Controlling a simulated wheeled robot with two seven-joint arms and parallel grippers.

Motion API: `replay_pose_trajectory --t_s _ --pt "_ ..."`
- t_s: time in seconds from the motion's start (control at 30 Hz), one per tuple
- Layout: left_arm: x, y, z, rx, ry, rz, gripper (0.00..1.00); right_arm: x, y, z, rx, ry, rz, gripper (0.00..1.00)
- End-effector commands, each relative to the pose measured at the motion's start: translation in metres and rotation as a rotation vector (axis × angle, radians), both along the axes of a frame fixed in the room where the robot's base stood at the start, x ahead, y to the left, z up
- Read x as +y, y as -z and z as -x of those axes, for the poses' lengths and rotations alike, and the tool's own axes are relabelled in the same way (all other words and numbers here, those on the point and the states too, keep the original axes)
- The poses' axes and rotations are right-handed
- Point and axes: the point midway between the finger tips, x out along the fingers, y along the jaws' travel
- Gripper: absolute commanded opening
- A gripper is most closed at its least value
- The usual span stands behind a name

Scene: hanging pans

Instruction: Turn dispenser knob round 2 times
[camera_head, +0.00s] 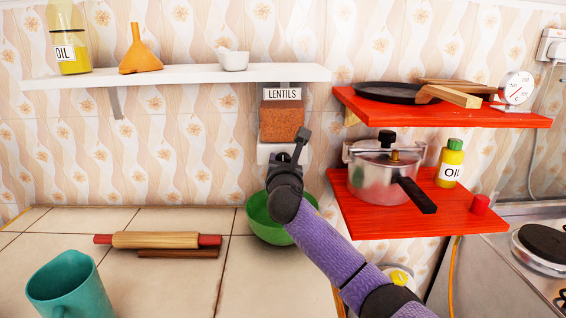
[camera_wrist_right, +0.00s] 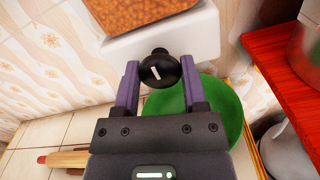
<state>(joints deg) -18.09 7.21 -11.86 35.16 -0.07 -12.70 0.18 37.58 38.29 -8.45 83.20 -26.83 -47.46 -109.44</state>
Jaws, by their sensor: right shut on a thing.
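The lentils dispenser (camera_head: 281,119) hangs under the white shelf, with orange-brown lentils behind its clear front and a white base. Its black round knob (camera_wrist_right: 158,70) with a white mark shows in the right wrist view at the front of the white base (camera_wrist_right: 165,38). My right gripper (camera_wrist_right: 156,80) is shut on the knob, one finger on each side. A green bowl (camera_head: 266,222) stands on the counter below. My left gripper is not in view.
Red shelves (camera_head: 440,108) with a pan and a pressure cooker (camera_head: 378,175) are close on the right of my arm. A rolling pin (camera_head: 158,240) and a teal mug (camera_head: 70,288) are on the tiled counter at left. The white shelf (camera_head: 180,76) is above.

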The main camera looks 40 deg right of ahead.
Motion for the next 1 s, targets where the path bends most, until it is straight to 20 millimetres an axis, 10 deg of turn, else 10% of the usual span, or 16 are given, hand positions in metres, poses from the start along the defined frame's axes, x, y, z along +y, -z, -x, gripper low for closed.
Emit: replay_pose_trajectory --t_s 0.13,1.0 --pt "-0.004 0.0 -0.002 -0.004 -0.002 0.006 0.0 0.0 0.0 0.0 0.0 -0.001 0.0 0.0" --pt "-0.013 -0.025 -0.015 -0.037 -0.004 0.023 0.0 0.0 -0.001 0.0 -0.325 0.0 -0.388 0.0"
